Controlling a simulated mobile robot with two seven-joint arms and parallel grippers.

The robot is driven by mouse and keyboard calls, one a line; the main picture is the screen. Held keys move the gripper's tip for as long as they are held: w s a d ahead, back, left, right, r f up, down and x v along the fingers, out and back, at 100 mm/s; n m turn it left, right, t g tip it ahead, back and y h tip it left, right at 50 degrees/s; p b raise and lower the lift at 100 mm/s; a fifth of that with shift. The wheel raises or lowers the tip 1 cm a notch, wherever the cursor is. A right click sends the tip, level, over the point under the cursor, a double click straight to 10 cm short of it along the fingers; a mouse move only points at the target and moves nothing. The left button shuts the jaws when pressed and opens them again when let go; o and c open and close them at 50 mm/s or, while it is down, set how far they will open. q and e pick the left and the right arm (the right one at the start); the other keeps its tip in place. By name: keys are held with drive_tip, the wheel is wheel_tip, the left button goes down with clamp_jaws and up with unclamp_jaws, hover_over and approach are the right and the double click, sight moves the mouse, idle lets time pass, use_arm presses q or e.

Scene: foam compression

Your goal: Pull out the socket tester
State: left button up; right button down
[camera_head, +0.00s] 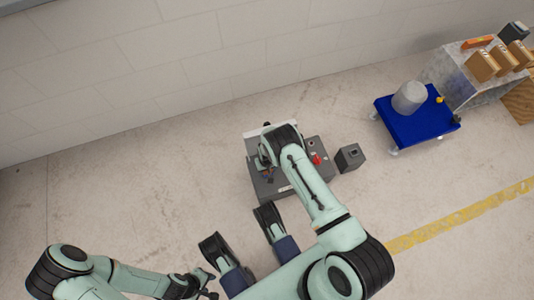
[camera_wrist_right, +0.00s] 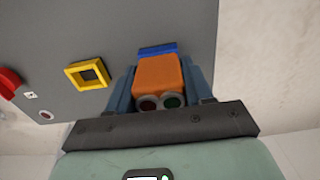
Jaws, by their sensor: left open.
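The socket tester (camera_wrist_right: 160,82) is an orange block with a dark red and a dark green round light on its near end. It sits against a blue socket (camera_wrist_right: 158,50) on the grey panel (camera_wrist_right: 60,35); whether its plug is still inside is hidden. My right gripper (camera_wrist_right: 160,90) has a finger along each side of the tester, with no clear gap. In the head view my right arm reaches over the grey unit (camera_head: 268,188), and its fingers and the tester are mostly hidden. My left gripper (camera_head: 207,284) is open and empty at the bottom, away from the unit.
A yellow-framed socket (camera_wrist_right: 87,73) and a red part (camera_wrist_right: 9,84) are left of the tester. A small dark box (camera_head: 350,158) stands right of the unit. A blue cart (camera_head: 420,125) with a grey cylinder (camera_head: 409,97) is farther right. The floor at left is clear.

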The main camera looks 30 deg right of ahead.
drive_tip(key=shift+r+p, duration=2.15)
drive_tip(key=shift+r, duration=0.9)
